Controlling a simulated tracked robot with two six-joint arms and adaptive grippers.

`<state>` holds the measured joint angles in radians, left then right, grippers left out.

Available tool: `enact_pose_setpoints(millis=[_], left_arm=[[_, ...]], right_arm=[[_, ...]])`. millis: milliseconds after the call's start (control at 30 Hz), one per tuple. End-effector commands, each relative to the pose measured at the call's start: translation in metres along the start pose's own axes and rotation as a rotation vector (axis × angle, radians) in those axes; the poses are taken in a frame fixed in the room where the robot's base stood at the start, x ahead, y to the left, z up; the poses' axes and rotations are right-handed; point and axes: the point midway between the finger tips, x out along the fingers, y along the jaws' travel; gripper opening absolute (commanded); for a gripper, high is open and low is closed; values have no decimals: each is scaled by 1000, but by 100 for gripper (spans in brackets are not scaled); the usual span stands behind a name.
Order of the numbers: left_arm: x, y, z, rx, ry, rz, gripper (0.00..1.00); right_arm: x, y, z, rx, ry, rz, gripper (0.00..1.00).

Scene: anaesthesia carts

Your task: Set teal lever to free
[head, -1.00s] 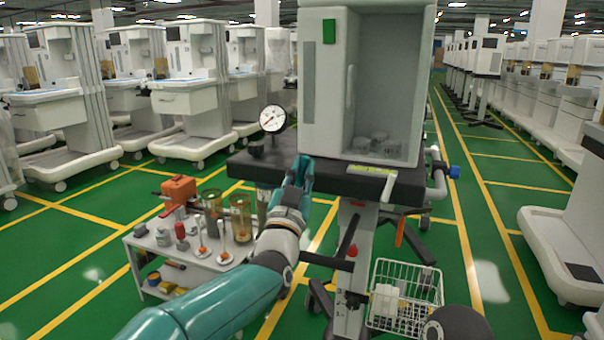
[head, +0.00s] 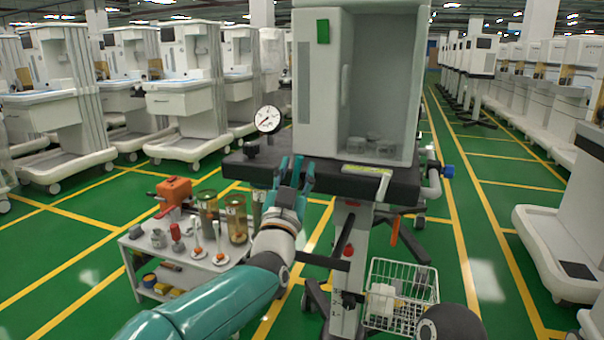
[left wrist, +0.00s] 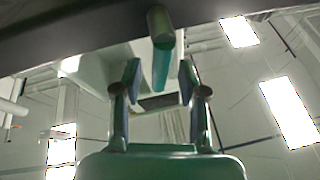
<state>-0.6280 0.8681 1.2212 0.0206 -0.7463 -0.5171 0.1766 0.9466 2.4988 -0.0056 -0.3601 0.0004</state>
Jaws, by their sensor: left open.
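The teal lever (left wrist: 161,66) shows in the left wrist view, hanging from a grey round pivot (left wrist: 161,23) by the dark board. It points down the picture, between the tips of my left gripper (left wrist: 158,84) and nearer the right-hand finger. I see no clear contact and cannot tell the depth between them. In the head view my left gripper (head: 295,178) is open, with teal fingers at the front left edge of the cart's dark top (head: 325,178). There the lever is hard to tell from the fingers.
A white cabinet (head: 385,85) stands on the dark top, with a pressure gauge (head: 267,120) at its left. A low trolley (head: 185,268) holding bottles and tools is at left. A wire basket (head: 400,292) hangs at lower right.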

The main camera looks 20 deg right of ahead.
Motion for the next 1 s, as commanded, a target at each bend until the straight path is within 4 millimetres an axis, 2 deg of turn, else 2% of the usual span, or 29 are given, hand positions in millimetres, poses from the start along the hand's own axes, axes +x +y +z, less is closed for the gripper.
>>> enact_pose_setpoints(millis=[167,367,800,1000], left_arm=[[-2,-1,-2,1,3,-1,41],[-18,0,-1,0,1,1,41],[-89,1,0,-1,-1,2,41],[-113,2,1,-1,-1,2,41]], right_arm=[[-1,0,0,0,0,0,40],[-1,0,0,0,0,0,40],[-1,0,0,0,0,0,40],[-1,0,0,0,0,0,40]])
